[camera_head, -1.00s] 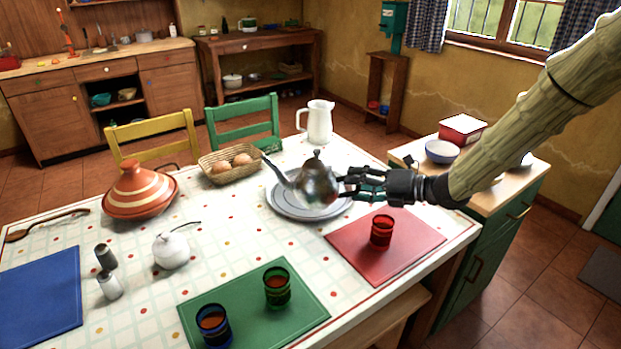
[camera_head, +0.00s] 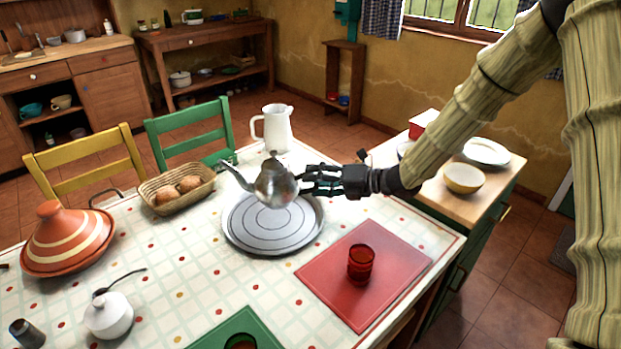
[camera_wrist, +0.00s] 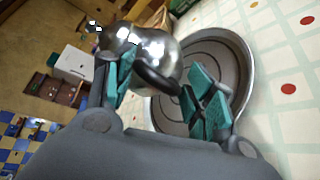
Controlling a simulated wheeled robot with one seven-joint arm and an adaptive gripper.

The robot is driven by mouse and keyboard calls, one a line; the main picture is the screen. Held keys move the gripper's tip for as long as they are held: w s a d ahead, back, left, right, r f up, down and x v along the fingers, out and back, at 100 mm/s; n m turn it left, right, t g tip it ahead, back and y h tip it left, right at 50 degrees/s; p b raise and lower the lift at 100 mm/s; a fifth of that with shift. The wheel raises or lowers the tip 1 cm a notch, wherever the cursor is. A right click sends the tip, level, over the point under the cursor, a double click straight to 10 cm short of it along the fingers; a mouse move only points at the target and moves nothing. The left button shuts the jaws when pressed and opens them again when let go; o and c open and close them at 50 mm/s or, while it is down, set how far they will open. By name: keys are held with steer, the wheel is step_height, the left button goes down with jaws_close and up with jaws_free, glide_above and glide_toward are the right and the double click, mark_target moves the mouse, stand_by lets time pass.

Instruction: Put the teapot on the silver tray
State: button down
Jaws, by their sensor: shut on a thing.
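The silver teapot (camera_head: 276,184) has a spout pointing left and a dark handle on its right side. My gripper (camera_head: 312,180) is shut on the handle, and the teapot is upright. In the head view the teapot overlaps the far part of the round silver tray (camera_head: 246,240), whose near part is bare. It appears held above the tray, but the exact gap is hard to tell. In the wrist view the teapot (camera_wrist: 150,48) is just beyond my fingers (camera_wrist: 162,82), its base partly hidden, with the tray (camera_wrist: 240,70) behind and to the right.
A white pitcher (camera_head: 277,128) and a bread basket (camera_head: 150,193) stand behind the tray. A red placemat (camera_head: 385,290) with a red glass (camera_head: 361,264) lies at the near right. An orange tagine (camera_head: 66,240) and a white sugar pot (camera_head: 108,318) stand at left.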

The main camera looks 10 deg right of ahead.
steer(key=shift+f, duration=3.15)
steer(key=c, duration=0.5)
jaws_free()
steer(key=shift+s+f, duration=0.1)
steer(key=shift+c, duration=0.2)
steer(key=shift+d, duration=0.1)
steer(key=v, duration=1.2)
